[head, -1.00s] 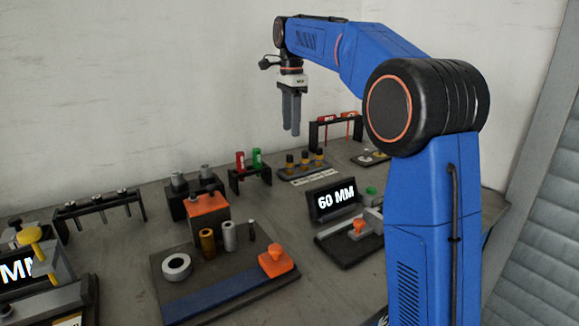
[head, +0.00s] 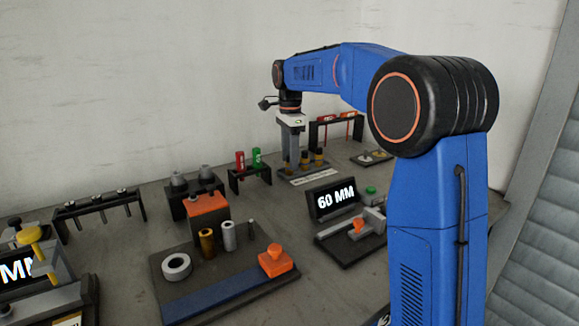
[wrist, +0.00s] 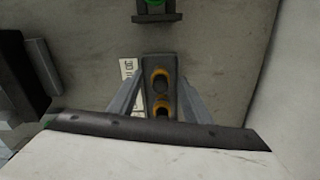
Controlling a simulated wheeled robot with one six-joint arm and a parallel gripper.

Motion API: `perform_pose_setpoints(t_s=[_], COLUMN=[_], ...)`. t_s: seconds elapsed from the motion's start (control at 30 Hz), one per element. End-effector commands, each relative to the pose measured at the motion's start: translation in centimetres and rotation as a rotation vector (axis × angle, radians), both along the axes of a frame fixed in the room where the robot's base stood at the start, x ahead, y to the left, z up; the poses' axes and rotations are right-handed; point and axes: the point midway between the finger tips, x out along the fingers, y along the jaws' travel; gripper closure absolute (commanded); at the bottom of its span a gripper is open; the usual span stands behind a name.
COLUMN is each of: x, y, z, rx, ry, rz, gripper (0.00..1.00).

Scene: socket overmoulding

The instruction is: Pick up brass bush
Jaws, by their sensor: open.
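Brass bushes with dark tops stand upright in a small dark rack (head: 296,178) with a white label strip along its front. In the head view, a middle brass bush (head: 304,160) and a right one (head: 318,158) show; the left end is hidden behind my gripper (head: 290,168). My gripper is open and points down at the left end of the rack. In the wrist view, two brass bushes (wrist: 160,80) show between the spread fingers of my gripper (wrist: 161,77). I cannot tell whether the fingers touch a bush.
Red and green pieces stand in a rack (head: 250,176) to the left. A 60 MM display (head: 334,198) stands in front, with a dark fixture (head: 345,240) below it. A taller rack with red pieces (head: 335,122) is behind right. A brass cylinder (head: 207,242) stands on the front plate.

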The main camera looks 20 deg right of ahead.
Motion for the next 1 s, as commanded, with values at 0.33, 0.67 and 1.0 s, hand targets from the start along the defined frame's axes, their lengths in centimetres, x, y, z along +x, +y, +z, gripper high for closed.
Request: perform_pose_setpoints(t_s=[0.33,0.67,1.0], x=[0.0,0.0,0.1], y=[0.0,0.0,0.0], z=[-0.1,0.0,4.0], rx=[0.000,0.000,0.001], ry=[-0.001,-0.001,-0.005], rz=[0.000,0.000,0.000], gripper=[0.81,0.93,0.93])
